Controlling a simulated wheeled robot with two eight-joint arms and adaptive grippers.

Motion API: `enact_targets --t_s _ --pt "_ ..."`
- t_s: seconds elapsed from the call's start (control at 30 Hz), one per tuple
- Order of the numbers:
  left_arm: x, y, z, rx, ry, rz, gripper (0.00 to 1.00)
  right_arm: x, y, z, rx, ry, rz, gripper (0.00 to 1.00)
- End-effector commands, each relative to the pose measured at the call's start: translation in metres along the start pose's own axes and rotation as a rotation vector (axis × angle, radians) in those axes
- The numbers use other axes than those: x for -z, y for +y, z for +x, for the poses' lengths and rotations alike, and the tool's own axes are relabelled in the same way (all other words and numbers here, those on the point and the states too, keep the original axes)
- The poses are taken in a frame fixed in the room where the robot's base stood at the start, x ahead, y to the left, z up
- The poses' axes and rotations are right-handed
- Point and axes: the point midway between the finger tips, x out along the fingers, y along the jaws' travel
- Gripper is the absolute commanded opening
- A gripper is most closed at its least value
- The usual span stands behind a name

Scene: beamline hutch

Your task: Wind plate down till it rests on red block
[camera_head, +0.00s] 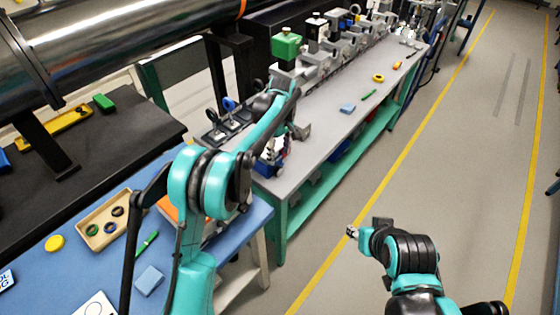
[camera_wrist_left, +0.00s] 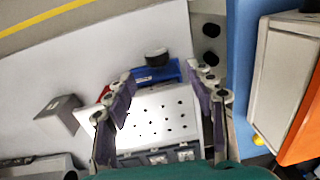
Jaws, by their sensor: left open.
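A pale perforated plate (camera_wrist_left: 160,122) on a blue base (camera_wrist_left: 155,74) lies below my left gripper in the left wrist view. A black round knob (camera_wrist_left: 157,56) stands at the far side of the blue base. A bit of the red block (camera_wrist_left: 104,93) shows beside the plate, mostly hidden by a finger; I cannot tell the gap between plate and block. My left gripper (camera_wrist_left: 162,80) is open and empty, its fingers apart above the plate. In the head view the blue stage (camera_head: 271,168) is partly hidden under my left arm. My right gripper (camera_head: 353,232) is over the floor, its jaws unclear.
A grey block (camera_wrist_left: 60,118) lies beside the plate. Along the grey bench (camera_head: 330,125) stands a row of instruments, with a green-topped one (camera_head: 286,48) nearby. The blue table (camera_head: 75,270) holds a wooden tray (camera_head: 90,236).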

Motion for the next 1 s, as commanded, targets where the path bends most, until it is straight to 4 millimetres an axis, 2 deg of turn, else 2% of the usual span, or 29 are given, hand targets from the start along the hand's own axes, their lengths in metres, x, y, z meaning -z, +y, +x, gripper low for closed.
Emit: enact_targets --t_s 0.23,0.5,0.6,0.73,1.0 --pt "-0.001 0.008 0.024 0.019 -0.007 -0.028 0.55 -0.003 0.000 0.004 0.000 0.000 0.000 0.40" --pt "-0.001 0.007 0.069 0.018 -0.007 -0.027 0.55 -0.012 0.000 0.016 0.000 0.000 0.000 0.40" --pt "-0.001 0.007 0.080 0.017 -0.007 -0.027 0.55 -0.014 0.000 0.019 0.000 0.000 0.000 0.40" --pt "-0.001 0.006 0.088 0.017 -0.007 -0.027 0.55 -0.015 0.000 0.021 0.000 0.000 0.000 0.40" --pt "-0.001 0.006 0.088 0.017 -0.007 -0.027 0.55 -0.015 0.000 0.020 0.000 0.000 0.000 0.40"
